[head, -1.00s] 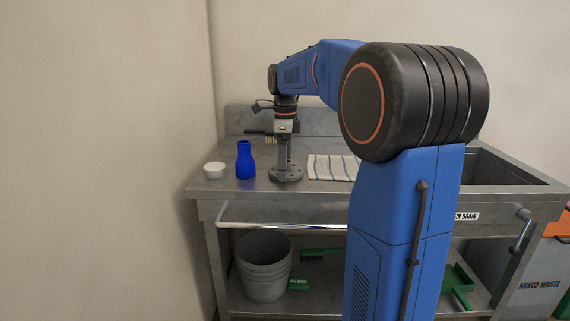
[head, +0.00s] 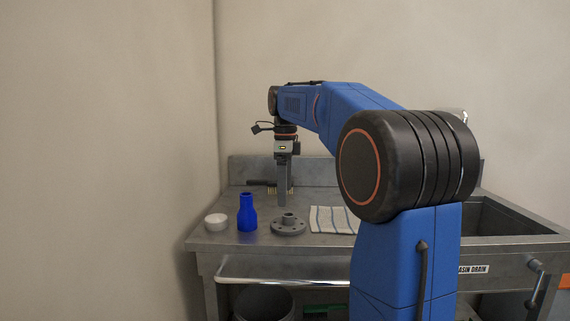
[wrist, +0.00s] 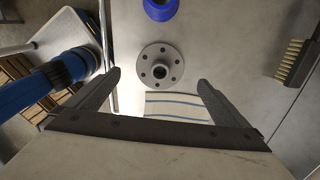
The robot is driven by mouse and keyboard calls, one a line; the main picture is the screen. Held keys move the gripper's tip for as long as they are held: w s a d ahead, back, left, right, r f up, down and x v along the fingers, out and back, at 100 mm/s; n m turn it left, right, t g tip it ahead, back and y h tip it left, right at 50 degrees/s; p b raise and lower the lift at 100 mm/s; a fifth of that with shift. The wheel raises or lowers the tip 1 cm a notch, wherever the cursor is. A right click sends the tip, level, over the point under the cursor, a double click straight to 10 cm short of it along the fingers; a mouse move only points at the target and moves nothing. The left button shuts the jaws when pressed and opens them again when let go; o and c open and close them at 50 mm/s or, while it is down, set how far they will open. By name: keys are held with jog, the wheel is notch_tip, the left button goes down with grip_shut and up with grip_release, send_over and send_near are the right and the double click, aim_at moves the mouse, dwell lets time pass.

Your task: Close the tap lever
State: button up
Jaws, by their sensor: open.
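A grey metal lever with a dark joint (head: 536,282) hangs on the front of the metal sink bench at the far right of the head view, beside a label partly reading "ASIN DRAIN" (head: 473,269). Its handle slants down and to the left. I cannot tell for sure that this is the tap lever. My gripper (head: 283,202) points down over the left part of the bench top, far from the lever. In the wrist view my gripper (wrist: 158,82) is open, with nothing between its fingers. The lever does not show in the wrist view.
Below my gripper is a grey bolted flange (head: 288,226). A blue bottle-shaped part (head: 247,215), a white round piece (head: 215,222), a brush (wrist: 297,56) and a striped cloth (head: 334,220) lie around it. The basin (head: 510,218) is at right. A rail (head: 290,282) runs along the front.

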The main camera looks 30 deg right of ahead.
notch_tip(320, 180, up, 8)
dwell(0.4)
jog(key=shift+s+a, duration=0.1)
